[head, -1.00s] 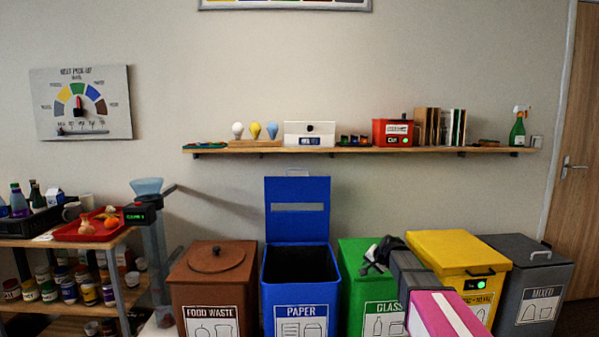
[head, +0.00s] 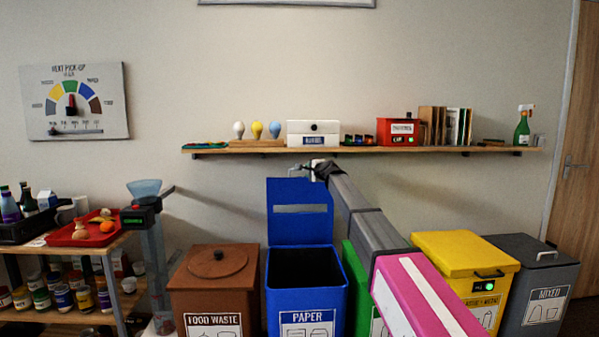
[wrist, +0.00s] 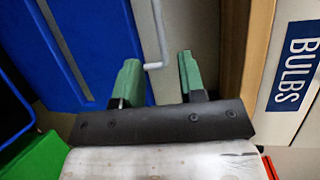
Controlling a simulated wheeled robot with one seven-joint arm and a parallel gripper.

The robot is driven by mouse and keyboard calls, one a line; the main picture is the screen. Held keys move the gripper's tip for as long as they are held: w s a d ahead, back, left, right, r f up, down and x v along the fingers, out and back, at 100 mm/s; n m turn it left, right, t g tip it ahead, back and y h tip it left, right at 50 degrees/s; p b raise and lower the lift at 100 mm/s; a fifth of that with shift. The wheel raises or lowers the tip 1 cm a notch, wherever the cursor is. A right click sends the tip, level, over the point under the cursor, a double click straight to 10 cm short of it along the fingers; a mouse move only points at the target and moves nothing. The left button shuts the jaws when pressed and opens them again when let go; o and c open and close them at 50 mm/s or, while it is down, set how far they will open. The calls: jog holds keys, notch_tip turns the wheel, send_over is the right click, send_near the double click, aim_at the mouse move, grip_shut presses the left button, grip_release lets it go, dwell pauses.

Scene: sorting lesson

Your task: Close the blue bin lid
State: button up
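The blue paper bin (head: 303,290) stands with its blue lid (head: 300,230) raised upright at the back. A thin grey handle (head: 296,167) sticks up from the lid's top edge. My gripper (head: 314,170) is at the lid's top right, close to this handle. In the wrist view the two green fingers of my gripper (wrist: 158,75) are apart, with the bent grey handle bar (wrist: 160,45) showing between them near the tips. I cannot tell whether they touch it. The blue lid (wrist: 75,45) fills the left of that view, partly behind one finger.
A wooden shelf (head: 240,150) runs just above the lid, with a white bulbs box (head: 312,131) near my gripper; the box also shows in the wrist view (wrist: 300,75). Beside stand the brown bin (head: 214,285), green bin (head: 357,290), yellow bin (head: 462,255) and grey bin (head: 535,280).

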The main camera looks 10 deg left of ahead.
jog(key=x, duration=0.9)
jog(key=shift+w+a+f, duration=0.1)
jog(key=shift+w+a, duration=0.15)
jog(key=shift+w, duration=0.05)
jog(key=shift+s+d, duration=0.1)
grip_shut()
